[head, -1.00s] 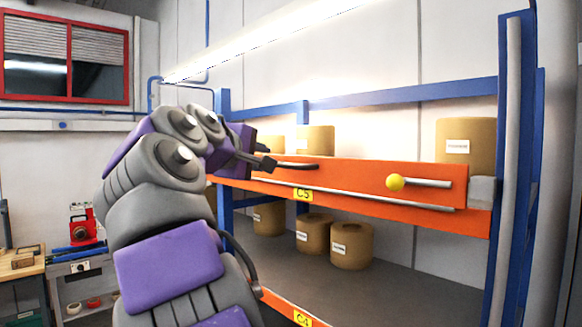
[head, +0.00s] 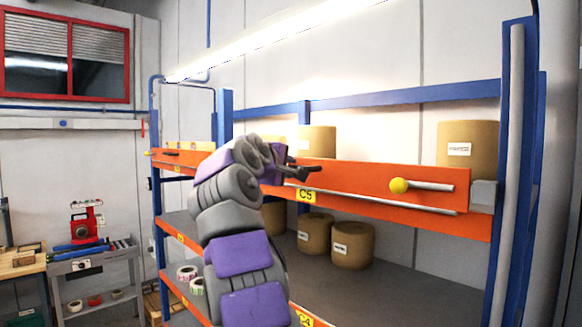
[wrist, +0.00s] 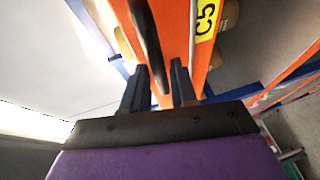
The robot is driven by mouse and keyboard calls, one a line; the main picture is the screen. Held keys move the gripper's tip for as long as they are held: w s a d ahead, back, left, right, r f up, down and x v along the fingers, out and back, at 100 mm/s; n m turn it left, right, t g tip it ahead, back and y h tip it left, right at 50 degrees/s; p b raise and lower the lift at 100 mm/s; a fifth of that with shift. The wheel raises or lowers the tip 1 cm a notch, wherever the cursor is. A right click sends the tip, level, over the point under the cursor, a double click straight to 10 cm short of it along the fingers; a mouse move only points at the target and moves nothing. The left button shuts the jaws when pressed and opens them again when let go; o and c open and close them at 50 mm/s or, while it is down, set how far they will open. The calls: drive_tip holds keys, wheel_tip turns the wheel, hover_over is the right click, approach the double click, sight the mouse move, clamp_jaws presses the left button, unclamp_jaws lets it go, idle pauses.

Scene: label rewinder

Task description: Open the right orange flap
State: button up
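The right orange flap (head: 360,180) is the long orange panel across the upper shelf front, with a yellow knob (head: 399,186) and grey rod (head: 432,186) on its right part. My gripper (head: 308,173) is at the flap's left part in the head view, above the yellow C5 label (head: 306,196). In the wrist view my gripper (wrist: 160,88) is open, its two dark fingers apart. A dark bar handle (wrist: 146,40) runs over the orange panel, its near end between the fingers. Gaps show on both sides, and I cannot tell whether either finger touches it.
Brown rolls (head: 352,245) stand on the shelf below, and others (head: 468,143) stand behind the flap. A blue upright (head: 513,170) bounds the rack on the right. Another orange panel (head: 172,157) lies left of my arm. A grey cart (head: 95,275) stands at left.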

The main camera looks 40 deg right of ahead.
drive_tip(key=shift+x, duration=0.8)
drive_tip(key=shift+d, duration=0.5)
drive_tip(key=shift+a+f, duration=0.1)
clamp_jaws()
